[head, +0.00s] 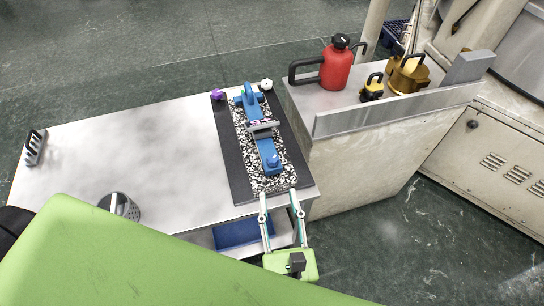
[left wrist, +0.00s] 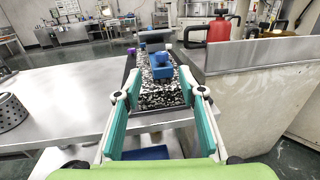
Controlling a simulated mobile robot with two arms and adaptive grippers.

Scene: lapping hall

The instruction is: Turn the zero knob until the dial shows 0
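A blue instrument (head: 268,148) lies along a black-and-white speckled block on the metal bench. A rounded blue knob-like part (head: 273,160) stands on its near end, and a grey bar crosses its middle. Which part is the zero knob I cannot tell for sure, and no dial reading is legible. In the left wrist view the blue instrument (left wrist: 161,70) is ahead between the fingers. My left gripper (head: 279,194) is open and empty at the block's near end, short of the blue part; its spread fingers also show in the left wrist view (left wrist: 159,93). My right gripper is not in view.
The speckled block (head: 272,184) rests on a dark mat (head: 226,142). A purple object (head: 217,94) and a small white round object (head: 266,84) are at its far end. A red can (head: 336,68) stands on the raised counter at right. The bench's left middle is clear.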

